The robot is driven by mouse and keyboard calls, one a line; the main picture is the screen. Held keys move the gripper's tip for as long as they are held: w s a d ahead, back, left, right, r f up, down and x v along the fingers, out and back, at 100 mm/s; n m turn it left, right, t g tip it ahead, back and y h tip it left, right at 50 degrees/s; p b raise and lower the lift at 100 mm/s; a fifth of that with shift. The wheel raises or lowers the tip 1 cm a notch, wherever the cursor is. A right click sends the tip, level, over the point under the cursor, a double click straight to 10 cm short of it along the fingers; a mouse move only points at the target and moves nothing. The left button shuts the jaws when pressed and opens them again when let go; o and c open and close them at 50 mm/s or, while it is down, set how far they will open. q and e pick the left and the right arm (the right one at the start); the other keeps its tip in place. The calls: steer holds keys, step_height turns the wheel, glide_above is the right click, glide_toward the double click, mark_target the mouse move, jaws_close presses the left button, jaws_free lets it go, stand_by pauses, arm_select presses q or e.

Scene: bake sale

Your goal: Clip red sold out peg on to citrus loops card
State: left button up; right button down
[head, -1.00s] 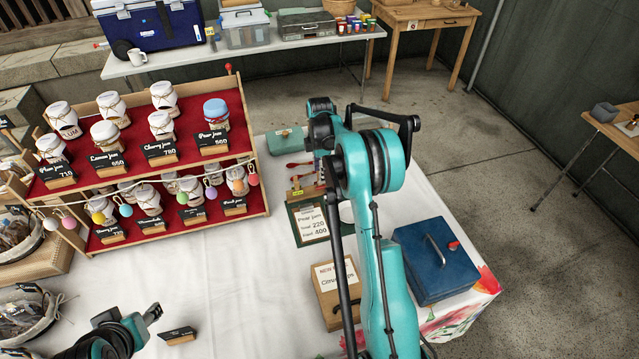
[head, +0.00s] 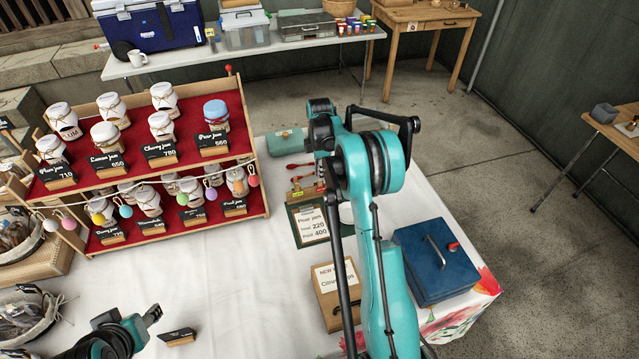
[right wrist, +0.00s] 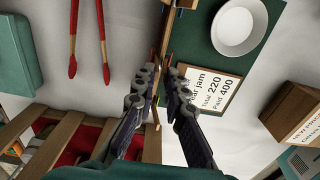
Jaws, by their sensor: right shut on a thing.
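My right gripper (right wrist: 162,72) is shut on a small, mostly hidden thing. A bit of red shows at its fingertips, which looks like the red peg (right wrist: 170,58); its wording cannot be read. In the head view the right gripper (head: 320,178) is largely behind my own arm, near the pear jam clipboard. The citrus loops card (head: 337,276), white with partly covered writing, is on a wooden box in front of the clipboard. It shows at the right edge of the right wrist view (right wrist: 311,128), apart from the gripper. My left gripper (head: 152,314) is low at left; its jaws are unclear.
The green clipboard (head: 295,212) with a price sheet and a white bowl (right wrist: 240,27) are close to the right gripper. A blue cash box (head: 436,262) stands right of the wooden box (head: 330,313). The jam shelf (head: 262,175) is at left.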

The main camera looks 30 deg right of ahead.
mark_target(320, 185)
steer(key=shift+r, duration=0.1)
step_height(320, 185, up, 6)
steer(key=p, duration=0.3)
steer(key=shift+p, duration=0.35)
stand_by(0.5)
